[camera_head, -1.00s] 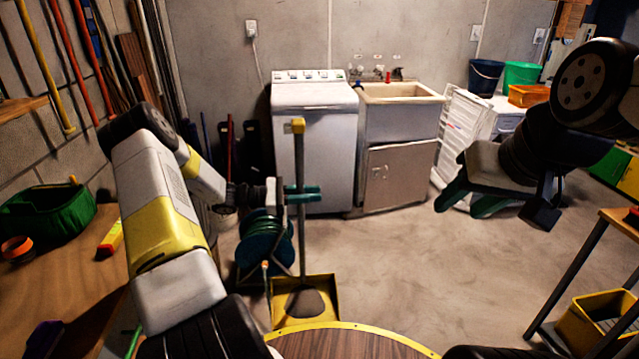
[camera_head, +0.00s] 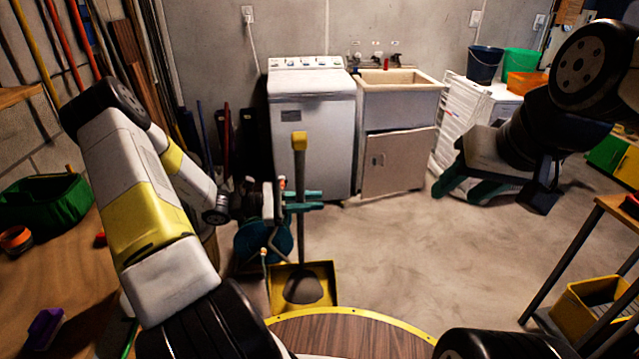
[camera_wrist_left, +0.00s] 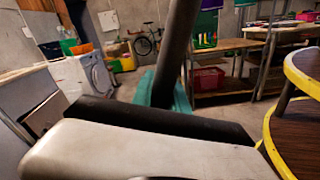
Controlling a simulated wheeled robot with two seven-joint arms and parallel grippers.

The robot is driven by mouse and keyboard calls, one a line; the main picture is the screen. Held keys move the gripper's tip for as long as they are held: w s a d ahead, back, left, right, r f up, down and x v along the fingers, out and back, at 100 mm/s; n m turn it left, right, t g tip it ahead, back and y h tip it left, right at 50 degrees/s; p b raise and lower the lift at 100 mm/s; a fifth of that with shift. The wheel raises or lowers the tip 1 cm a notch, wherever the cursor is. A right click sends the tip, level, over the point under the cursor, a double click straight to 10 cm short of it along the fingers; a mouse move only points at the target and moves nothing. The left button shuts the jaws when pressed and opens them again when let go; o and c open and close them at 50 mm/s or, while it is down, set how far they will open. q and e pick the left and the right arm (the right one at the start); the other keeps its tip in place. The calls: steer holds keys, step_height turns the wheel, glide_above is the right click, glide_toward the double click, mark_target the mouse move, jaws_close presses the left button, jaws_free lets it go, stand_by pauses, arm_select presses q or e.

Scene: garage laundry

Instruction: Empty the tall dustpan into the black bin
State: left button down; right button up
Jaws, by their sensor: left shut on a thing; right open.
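The tall dustpan has a yellow pan (camera_head: 329,287) with a grey heap (camera_head: 304,289) in it, and a long dark handle (camera_head: 300,172) with a yellow cap. It stands nearly upright in the head view, just beyond the round wooden top. My left gripper (camera_head: 303,201) has its teal fingers shut on the handle, about halfway up. In the left wrist view, the handle (camera_wrist_left: 178,45) rises between the teal fingers (camera_wrist_left: 165,92). My right gripper (camera_head: 480,186) is open and empty, up in the air at right. I cannot make out the black bin with certainty.
A teal hose reel (camera_head: 262,243) is close to the left of the handle. A washing machine (camera_head: 311,135) and sink cabinet (camera_head: 398,160) stand at the back wall. A table (camera_head: 608,207) with a yellow crate (camera_head: 580,312) is at right. The floor in the middle is clear.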

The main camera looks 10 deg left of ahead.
arm_select(q)
steer(key=s+d+f+m, duration=0.2)
steer(key=s+d, duration=0.2)
steer(key=s, duration=0.9)
steer(key=shift+s+m, duration=0.3)
steer(key=shift+s, duration=0.1)
stand_by(1.5)
step_height(320, 180, up, 4)
steer(key=n, duration=0.7)
stand_by(0.3)
